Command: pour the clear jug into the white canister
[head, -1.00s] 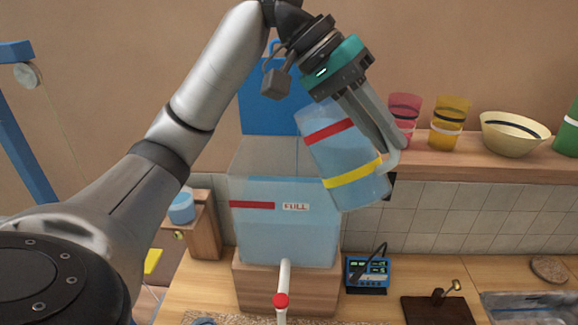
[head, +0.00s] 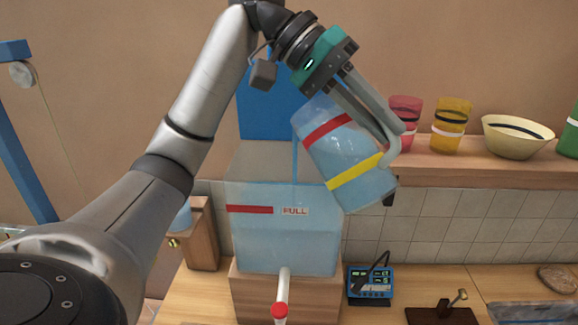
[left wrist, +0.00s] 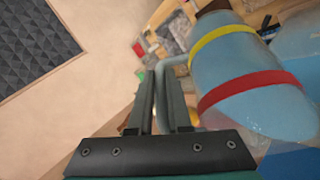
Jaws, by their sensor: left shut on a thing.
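My left gripper (head: 376,125) is shut on the handle of the clear jug (head: 340,140), which has a red and a yellow band and holds bluish liquid. The jug is tilted, mouth to the left, above the right part of a clear tank (head: 283,255) marked FULL. A thin stream falls from its lip into the tank. In the left wrist view the jug (left wrist: 245,75) is beside my gripper (left wrist: 163,75). I cannot make out a white canister. My right gripper is not in view.
The tank stands on a wooden block (head: 260,300) with a white red-tipped spout (head: 282,290) in front. A blue panel (head: 262,100) is behind. A blue meter (head: 370,283) stands to the right. Cups and a bowl (head: 512,138) line the shelf (head: 480,168).

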